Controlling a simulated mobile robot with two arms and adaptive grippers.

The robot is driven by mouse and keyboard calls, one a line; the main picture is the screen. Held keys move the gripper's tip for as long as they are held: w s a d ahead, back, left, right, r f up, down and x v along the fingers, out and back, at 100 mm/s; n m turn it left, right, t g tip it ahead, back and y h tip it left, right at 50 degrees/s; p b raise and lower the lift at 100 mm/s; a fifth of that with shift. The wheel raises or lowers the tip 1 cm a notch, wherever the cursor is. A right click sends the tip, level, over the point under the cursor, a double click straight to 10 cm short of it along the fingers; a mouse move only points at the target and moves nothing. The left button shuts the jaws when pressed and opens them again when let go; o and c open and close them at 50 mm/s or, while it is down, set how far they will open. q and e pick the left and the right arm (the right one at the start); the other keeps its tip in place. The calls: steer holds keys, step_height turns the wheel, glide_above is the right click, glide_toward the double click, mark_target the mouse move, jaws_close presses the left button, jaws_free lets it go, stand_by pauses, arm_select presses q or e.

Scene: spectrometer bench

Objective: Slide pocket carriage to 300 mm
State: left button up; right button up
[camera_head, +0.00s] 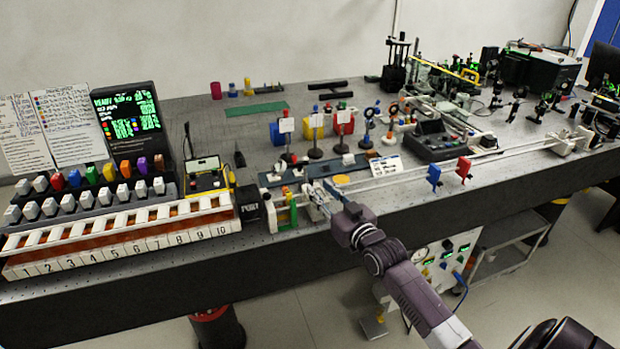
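A long pale rail (400,180) runs along the bench's front edge, from an end block with green and yellow parts (284,213) at the left to a white end block (563,145) at the far right. My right gripper (322,203) is at the left end of this rail, just right of the green and yellow parts. Its fingers are small and mixed with grey parts there. I cannot make out the pocket carriage separately, nor whether the fingers touch or grip it. My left gripper is not in view.
Blue (434,175) and red (463,168) upright pieces stand along the rail, right of my gripper. Lens stands (314,135) and a dark control box (433,141) stand behind it. A numbered rack (120,245) fills the left front.

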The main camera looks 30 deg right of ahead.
mark_target(313, 181)
steer(key=shift+w+d, duration=0.2)
steer(key=shift+w, duration=2.7)
jaws_close()
